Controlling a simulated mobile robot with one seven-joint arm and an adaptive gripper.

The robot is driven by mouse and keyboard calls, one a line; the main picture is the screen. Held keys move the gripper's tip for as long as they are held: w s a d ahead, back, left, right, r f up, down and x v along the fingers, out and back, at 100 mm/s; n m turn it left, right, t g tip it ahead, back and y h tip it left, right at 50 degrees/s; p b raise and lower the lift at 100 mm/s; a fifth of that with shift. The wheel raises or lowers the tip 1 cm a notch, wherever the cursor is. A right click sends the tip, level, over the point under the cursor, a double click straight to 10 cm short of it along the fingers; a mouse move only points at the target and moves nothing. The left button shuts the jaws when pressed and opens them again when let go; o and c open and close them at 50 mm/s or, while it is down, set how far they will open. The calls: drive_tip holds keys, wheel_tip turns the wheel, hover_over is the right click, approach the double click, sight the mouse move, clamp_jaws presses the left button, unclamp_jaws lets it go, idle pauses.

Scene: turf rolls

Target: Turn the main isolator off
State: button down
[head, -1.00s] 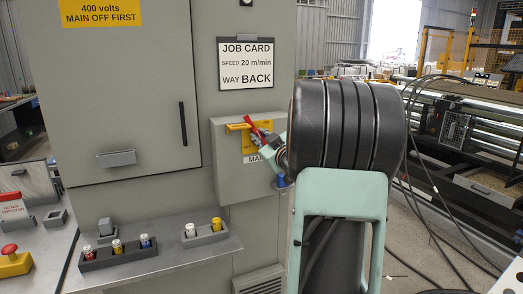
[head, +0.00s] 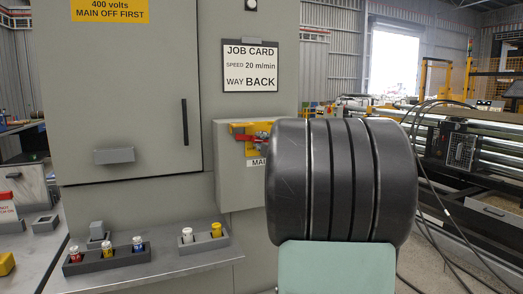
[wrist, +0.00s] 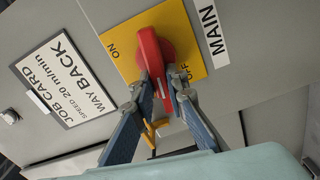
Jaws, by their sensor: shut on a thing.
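The main isolator has a red handle (wrist: 152,52) on a yellow plate (wrist: 118,40) marked ON and OFF, with a MAIN label (wrist: 209,32) beside it. In the wrist view my gripper (wrist: 165,98) is shut on the handle's free end, one finger on each side. That end lies close to the OFF mark, which a finger partly covers. In the head view the red handle (head: 258,137) lies roughly level on its grey box (head: 232,190). My own dark arm link hides most of the gripper and the box's right side there.
The grey cabinet (head: 130,120) carries a warning sign (head: 110,10) and a job card (head: 250,65). A ledge below holds trays of coloured fuses (head: 105,256). Cables (head: 430,180) hang to the right, before a roller machine.

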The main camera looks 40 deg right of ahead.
drive_tip(key=shift+f+n+b, duration=0.2)
drive_tip(key=shift+n+b, duration=0.45)
drive_tip(key=shift+n, duration=0.25)
drive_tip(key=c, duration=1.9)
unclamp_jaws()
drive_tip(key=shift+c, duration=0.2)
drive_tip(key=v, duration=0.7)
drive_tip(key=shift+s, duration=0.25)
